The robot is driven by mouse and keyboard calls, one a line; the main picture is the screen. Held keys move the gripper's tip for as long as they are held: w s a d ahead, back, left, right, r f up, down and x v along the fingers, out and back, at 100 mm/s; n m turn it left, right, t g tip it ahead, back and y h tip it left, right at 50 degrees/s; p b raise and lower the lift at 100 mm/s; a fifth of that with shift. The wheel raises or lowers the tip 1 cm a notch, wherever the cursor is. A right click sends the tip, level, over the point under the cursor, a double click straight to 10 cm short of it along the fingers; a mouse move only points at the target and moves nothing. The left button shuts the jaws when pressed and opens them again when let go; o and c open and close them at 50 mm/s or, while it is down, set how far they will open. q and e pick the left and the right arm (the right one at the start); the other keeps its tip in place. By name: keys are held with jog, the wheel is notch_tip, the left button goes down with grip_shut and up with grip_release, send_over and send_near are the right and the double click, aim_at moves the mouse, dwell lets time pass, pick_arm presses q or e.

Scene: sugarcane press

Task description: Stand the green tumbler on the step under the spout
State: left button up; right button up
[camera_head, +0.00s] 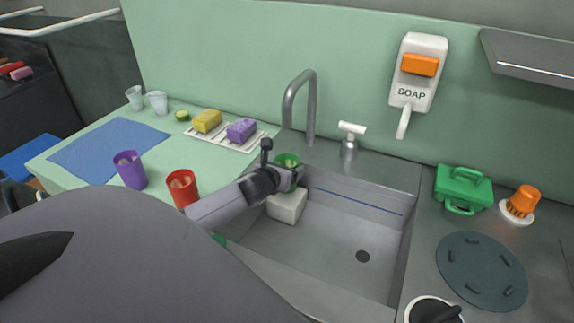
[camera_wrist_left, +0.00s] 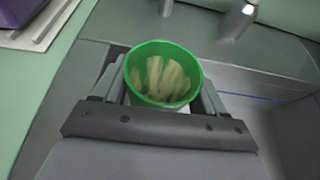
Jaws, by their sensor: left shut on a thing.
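The green tumbler (camera_head: 288,160) is upright in my left gripper (camera_head: 284,174), at the sink's back left corner near the base of the grey spout (camera_head: 288,105). In the left wrist view the tumbler (camera_wrist_left: 163,51) sits between the two fingers of the gripper (camera_wrist_left: 163,88), which is shut on it. Pale sticks show inside it. The white step (camera_head: 287,206) stands in the sink just below the gripper. The gripper hides the tumbler's lower part, so I cannot tell whether it touches the step. My right gripper is not in view.
A red cup (camera_head: 182,188) and a purple cup (camera_head: 131,170) stand left of my arm. A rack with yellow (camera_head: 207,120) and purple (camera_head: 241,130) sponges is behind. A soap pump (camera_head: 349,145) stands behind the sink (camera_head: 335,250), whose right side is clear.

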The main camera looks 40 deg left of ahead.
pick_arm(q)
jog(key=shift+f, duration=1.25)
jog(key=shift+f+b, duration=0.15)
jog(key=shift+b, duration=0.15)
jog(key=o, duration=1)
jog(key=shift+o, duration=0.2)
jog(key=shift+r, duration=0.2)
jog(key=p+v, duration=0.1)
jog(key=v, duration=1.1)
jog(key=shift+p, duration=0.4)
